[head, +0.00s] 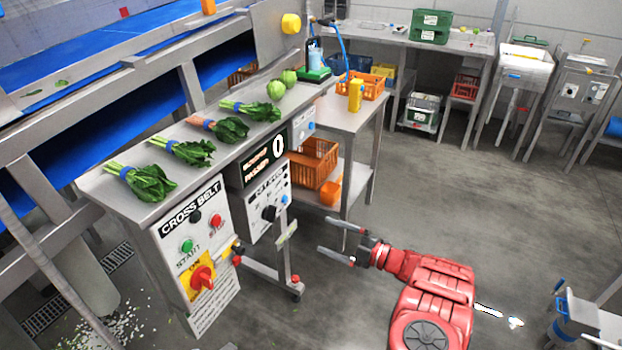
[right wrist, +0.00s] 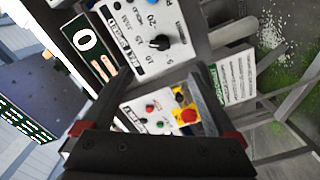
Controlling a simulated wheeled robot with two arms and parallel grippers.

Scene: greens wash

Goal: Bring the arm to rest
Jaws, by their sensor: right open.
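My right arm (head: 432,295) is red and reaches in from the bottom right of the head view. Its gripper (head: 335,238) is open and empty, with its two grey fingers pointing left over the floor, to the right of the control panels. In the right wrist view the gripper's fingers (right wrist: 145,105) are spread apart, with the cross belt panel (right wrist: 150,118) seen between them and nothing held. My left gripper is not in view.
A steel bench (head: 100,185) holds several bunches of leafy greens (head: 150,182). The cross belt panel (head: 192,245) and a knob panel (head: 268,203) front it. A steel table (head: 352,118) carries an orange crate (head: 365,85). The floor right of my gripper is open.

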